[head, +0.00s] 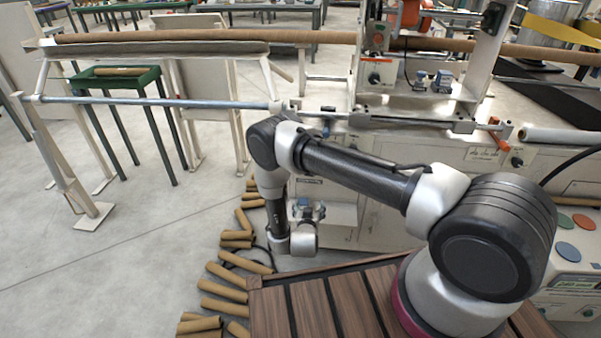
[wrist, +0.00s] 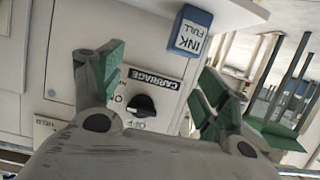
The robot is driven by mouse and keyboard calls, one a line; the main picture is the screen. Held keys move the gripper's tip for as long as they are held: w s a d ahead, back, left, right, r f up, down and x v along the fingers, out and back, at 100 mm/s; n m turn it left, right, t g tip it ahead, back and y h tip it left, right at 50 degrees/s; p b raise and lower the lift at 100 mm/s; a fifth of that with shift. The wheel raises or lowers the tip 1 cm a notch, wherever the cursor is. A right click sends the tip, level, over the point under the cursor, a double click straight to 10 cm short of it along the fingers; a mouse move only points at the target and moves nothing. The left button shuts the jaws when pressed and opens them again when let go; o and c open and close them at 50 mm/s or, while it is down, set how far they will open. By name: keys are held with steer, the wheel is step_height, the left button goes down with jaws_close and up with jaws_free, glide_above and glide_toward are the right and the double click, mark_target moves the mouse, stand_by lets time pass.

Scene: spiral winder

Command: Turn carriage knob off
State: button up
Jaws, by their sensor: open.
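The carriage knob (wrist: 143,106) is a black rotary knob on a white panel in the wrist view. A dark CARRIAGE label (wrist: 155,78) sits above it, and ON and OFF markings show partly to its left and below. I cannot tell which marking its pointer faces. My gripper (wrist: 162,72) is open, with green-padded fingers on either side of the knob in the picture and nothing between them. I see no contact with the knob. In the head view my gripper (head: 308,210) hangs low at the machine's front; I cannot pick out the carriage knob there.
A blue INK FULL container (wrist: 191,30) stands above the knob's panel. The winder (head: 350,185) fills the right side in the head view. Cardboard tubes (head: 222,290) lie on the floor by the wooden deck (head: 345,300). Open floor is at left.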

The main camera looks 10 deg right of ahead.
step_height(320, 180, up, 8)
steer(key=w+f+t+h, duration=0.1)
steer(key=w+t+h, duration=0.1)
steer(key=t, duration=0.1)
steer(key=x, duration=0.7)
steer(key=shift+w+d+r+m+t, duration=0.15)
steer(key=shift+w+r+m+t, duration=0.15)
steer(key=shift+r, duration=0.25)
steer(key=shift+s, duration=0.1)
steer(key=c, duration=1)
